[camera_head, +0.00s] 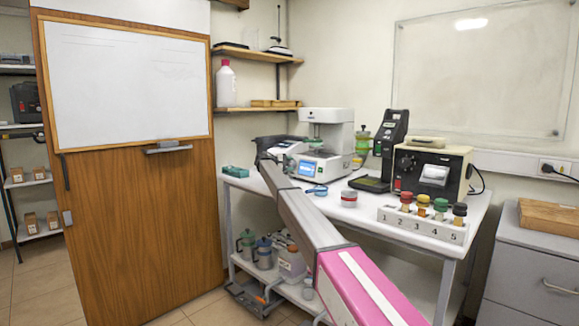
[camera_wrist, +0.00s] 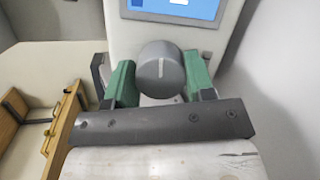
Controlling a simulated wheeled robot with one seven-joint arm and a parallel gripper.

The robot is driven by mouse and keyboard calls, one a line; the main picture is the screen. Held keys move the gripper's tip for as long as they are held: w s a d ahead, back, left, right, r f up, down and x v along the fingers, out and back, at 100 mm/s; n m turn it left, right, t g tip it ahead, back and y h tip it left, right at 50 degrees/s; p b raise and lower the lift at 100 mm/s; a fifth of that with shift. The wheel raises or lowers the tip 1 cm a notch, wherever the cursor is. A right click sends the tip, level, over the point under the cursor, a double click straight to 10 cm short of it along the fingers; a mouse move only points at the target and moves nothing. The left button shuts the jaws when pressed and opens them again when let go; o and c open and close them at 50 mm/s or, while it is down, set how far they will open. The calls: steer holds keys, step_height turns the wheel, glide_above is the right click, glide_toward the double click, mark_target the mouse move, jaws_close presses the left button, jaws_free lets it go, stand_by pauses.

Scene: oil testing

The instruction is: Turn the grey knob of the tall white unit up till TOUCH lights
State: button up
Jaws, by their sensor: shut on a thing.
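The tall white unit (camera_head: 340,130) stands at the back of the white bench, with a small blue screen low on its front. In the wrist view its white front (camera_wrist: 210,45) fills the top, with part of the blue screen (camera_wrist: 180,8) above the grey knob (camera_wrist: 160,65). The knob is round with a pale line on its face, which looks near upright. My gripper (camera_wrist: 158,85) is shut on the knob, one green pad on each side. In the head view the knob cannot be made out. No TOUCH light is readable in either view.
A numbered rack with several coloured-cap vials (camera_head: 425,224) stands at the bench's front right. A black instrument (camera_head: 391,140) and a beige unit (camera_head: 430,170) stand to the right. A teal box (camera_head: 235,171) is at the left.

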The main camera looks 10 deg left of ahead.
steer(key=m+y, duration=0.1)
steer(key=m, duration=0.4)
steer(key=shift+s+g, duration=0.1)
steer(key=shift+g, duration=0.3)
steer(key=m+y, duration=0.1)
steer(key=m, duration=0.4)
steer(key=shift+y, duration=0.4)
steer(key=shift+m, duration=0.4)
steer(key=o, duration=0.9)
steer(key=v, duration=1)
steer(key=shift+s+a+r, duration=0.2)
steer(key=shift+s+a, duration=0.05)
